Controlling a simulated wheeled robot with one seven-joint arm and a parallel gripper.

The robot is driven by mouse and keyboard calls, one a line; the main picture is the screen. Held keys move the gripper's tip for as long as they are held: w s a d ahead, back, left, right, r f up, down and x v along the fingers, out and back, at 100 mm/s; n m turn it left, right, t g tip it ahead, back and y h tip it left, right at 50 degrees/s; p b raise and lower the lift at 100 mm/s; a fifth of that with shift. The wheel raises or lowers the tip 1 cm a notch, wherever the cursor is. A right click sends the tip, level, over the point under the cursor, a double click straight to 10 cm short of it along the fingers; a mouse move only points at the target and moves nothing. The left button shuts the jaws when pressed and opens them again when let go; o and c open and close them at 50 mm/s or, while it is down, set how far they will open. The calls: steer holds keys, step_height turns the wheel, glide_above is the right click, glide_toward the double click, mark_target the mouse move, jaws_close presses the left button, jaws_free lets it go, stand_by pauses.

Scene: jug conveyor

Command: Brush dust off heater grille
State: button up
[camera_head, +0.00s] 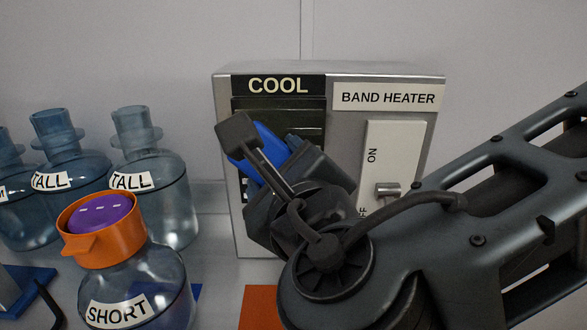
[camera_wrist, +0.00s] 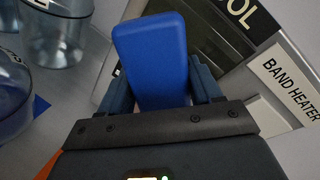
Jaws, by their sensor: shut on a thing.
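The heater box (camera_head: 440,120) is a grey panel standing against the back wall, with a dark slatted area, likely the grille (camera_head: 300,112), under the COOL sign. My gripper (camera_head: 285,160) is in front of that area and hides most of it. It is shut on a blue block-shaped object (camera_head: 262,148), likely the brush. In the wrist view the blue object (camera_wrist: 152,62) sits between both fingers of my gripper (camera_wrist: 155,90) and points at the box. No bristles show, and I cannot tell whether it touches the grille. Dust cannot be made out.
A BAND HEATER label (camera_head: 388,97) is above a switch (camera_head: 387,190) with its lever low on the plate. Clear bottles marked TALL (camera_head: 160,205) stand left. A SHORT jug (camera_head: 135,285) with an orange collar and purple top stands nearer. An orange patch (camera_head: 258,305) lies below the box.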

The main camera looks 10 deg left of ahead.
mark_target(251, 176)
steer(key=shift+s+a, duration=0.25)
steer(key=shift+a, duration=0.6)
steer(key=shift+s+a, duration=0.25)
steer(key=shift+a, duration=0.55)
steer(key=shift+w+r+p, duration=0.1)
steer(key=shift+r+p, duration=1.4)
steer(key=shift+r, duration=0.75)
steer(key=shift+s+d+f, duration=0.1)
steer(key=shift+s, duration=0.45)
steer(key=shift+s+d+b, duration=0.15)
steer(key=shift+s+d, duration=0.05)
steer(key=shift+s, duration=0.6)
steer(key=shift+s+d+b, duration=0.15)
steer(key=shift+s+d, duration=0.05)
steer(key=shift+s, duration=0.55)
steer(key=shift+s+d+b, duration=0.15)
steer(key=shift+s+d, duration=0.05)
steer(key=shift+s, duration=0.6)
